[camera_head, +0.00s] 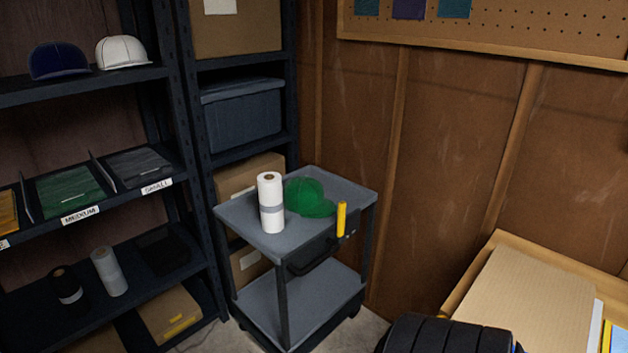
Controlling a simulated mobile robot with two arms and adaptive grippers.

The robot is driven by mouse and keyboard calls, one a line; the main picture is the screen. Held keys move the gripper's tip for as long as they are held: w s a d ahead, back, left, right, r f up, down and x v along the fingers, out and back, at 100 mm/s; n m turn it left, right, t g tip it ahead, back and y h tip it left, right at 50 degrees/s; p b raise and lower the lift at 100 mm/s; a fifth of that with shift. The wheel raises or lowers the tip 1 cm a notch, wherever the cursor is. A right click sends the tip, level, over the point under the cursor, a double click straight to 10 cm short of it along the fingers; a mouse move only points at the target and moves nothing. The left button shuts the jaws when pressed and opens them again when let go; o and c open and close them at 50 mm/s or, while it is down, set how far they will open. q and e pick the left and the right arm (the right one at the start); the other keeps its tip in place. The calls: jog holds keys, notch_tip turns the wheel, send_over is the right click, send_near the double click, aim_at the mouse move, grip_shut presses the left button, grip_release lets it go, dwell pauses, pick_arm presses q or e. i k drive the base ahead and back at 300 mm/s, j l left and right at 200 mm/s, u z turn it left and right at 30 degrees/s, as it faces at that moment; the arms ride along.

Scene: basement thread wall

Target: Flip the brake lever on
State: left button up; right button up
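A yellow lever (341,219) stands upright at the near right side of a grey two-shelf cart (345,190). It is mounted by a dark panel below the top shelf's edge. I take it to be the brake lever; no on or off marking can be read. Neither of my grippers can be made out in the head view, and nothing is touching the lever.
A white roll (270,203) and a green cap (308,197) sit on the cart's top. Dark shelving (196,170) stands close on the left, and a wooden wall (440,150) lies behind. A bin with cardboard (530,305) is at lower right.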

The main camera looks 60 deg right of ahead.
aim_at(340, 237)
jog(key=z, duration=1.95)
